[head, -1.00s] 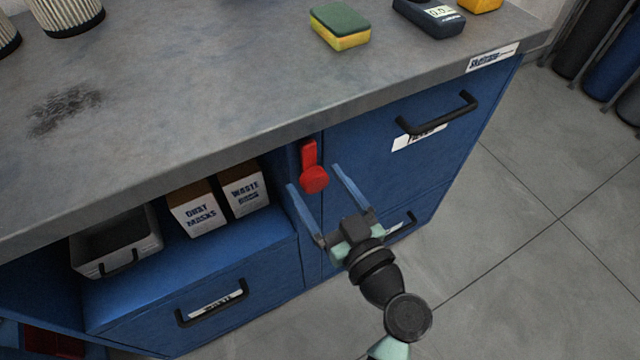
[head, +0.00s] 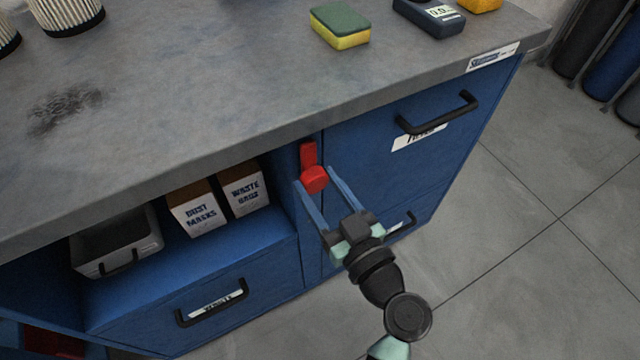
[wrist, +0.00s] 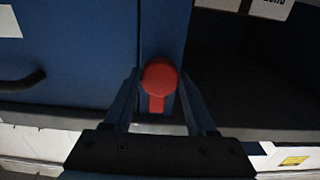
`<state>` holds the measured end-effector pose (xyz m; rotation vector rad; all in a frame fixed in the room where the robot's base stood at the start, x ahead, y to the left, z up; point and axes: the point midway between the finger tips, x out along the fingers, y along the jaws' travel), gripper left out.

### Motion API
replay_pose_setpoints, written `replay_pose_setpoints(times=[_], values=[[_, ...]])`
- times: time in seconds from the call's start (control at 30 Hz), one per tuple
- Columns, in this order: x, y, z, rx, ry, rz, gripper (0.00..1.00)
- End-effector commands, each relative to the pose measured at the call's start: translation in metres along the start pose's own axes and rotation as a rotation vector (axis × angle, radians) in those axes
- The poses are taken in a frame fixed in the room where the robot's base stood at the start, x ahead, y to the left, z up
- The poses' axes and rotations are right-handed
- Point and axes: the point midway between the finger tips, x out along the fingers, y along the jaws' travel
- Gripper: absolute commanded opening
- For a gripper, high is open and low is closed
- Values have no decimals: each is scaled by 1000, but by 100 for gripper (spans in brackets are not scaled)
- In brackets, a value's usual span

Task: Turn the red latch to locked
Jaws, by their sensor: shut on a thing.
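The red latch (head: 309,157) is on the blue cabinet front, just under the worktop edge and left of the upper right drawer. It has a round red knob and a flat arm that points up in the head view. In the wrist view the latch (wrist: 159,80) sits in the middle, its arm pointing down the picture. My gripper (head: 314,178) has its two blue fingers on either side of the round knob, closed on it. The wrist view also shows my gripper (wrist: 160,85) with a finger on each side of the latch.
The worktop edge (head: 200,163) overhangs just above the latch. A black drawer handle (head: 438,113) juts out to the right. An open shelf at left holds a grey bin (head: 118,246) and two labelled boxes (head: 196,207).

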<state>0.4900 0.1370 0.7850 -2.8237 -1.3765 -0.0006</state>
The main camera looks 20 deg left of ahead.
Motion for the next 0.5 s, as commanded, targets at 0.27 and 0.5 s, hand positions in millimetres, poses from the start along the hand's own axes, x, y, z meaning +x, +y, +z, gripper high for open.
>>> replay_pose_setpoints(times=[0.27,0.5], values=[[0,0,1,36,-1,-1,0],[0,0,1,170,-2,-1,0]])
